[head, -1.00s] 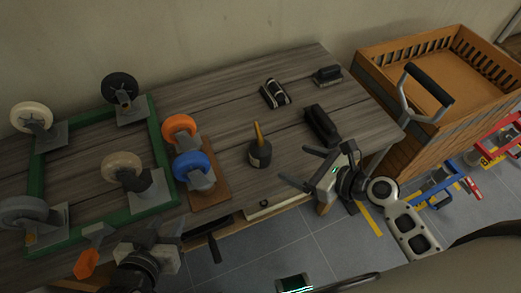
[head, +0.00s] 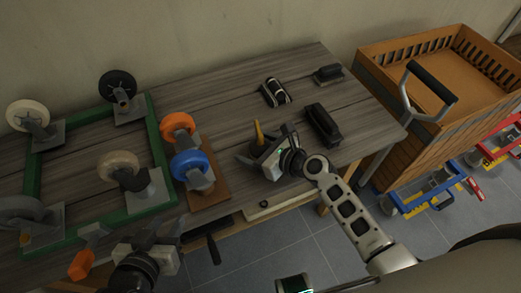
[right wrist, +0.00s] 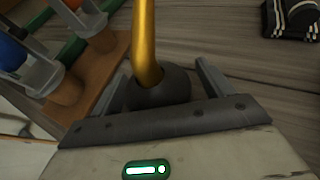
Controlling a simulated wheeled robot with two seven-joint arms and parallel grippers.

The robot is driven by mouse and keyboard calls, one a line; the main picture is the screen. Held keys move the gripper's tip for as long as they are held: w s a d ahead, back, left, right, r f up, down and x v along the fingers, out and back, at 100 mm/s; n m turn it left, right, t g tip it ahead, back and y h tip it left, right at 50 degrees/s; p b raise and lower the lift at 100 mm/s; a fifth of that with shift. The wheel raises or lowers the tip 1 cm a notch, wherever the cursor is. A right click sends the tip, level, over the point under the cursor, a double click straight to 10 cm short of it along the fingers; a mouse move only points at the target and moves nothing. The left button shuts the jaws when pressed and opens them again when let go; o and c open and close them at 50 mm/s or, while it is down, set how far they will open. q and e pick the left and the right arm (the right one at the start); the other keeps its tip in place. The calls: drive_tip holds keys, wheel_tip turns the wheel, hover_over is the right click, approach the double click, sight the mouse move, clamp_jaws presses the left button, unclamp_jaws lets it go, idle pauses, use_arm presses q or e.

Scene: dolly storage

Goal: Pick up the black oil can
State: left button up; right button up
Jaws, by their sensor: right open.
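The black oil can stands on the wooden table, with its yellow spout (head: 258,132) pointing up. In the head view my right gripper (head: 252,150) hides most of its dark body. In the right wrist view the can's black body (right wrist: 165,88) lies between the two spread fingers of my right gripper (right wrist: 163,80), and its spout rises out of the top of the picture. The fingers are on either side of the can; I cannot tell whether they touch it. My left gripper (head: 160,232) is at the table's front edge, apart from the can, and looks open and empty.
Orange (head: 178,127) and blue (head: 188,160) casters stand on a brown board just left of the can. A green frame (head: 157,140) with several casters is further left. A black brush (head: 322,123) lies to the right. A wooden crate (head: 400,128) stands beyond the table's right end.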

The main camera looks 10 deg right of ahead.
sight(263, 143)
drive_tip(key=c, duration=1.2)
drive_tip(key=shift+c, duration=0.3)
use_arm(q)
drive_tip(key=shift+r, duration=0.1)
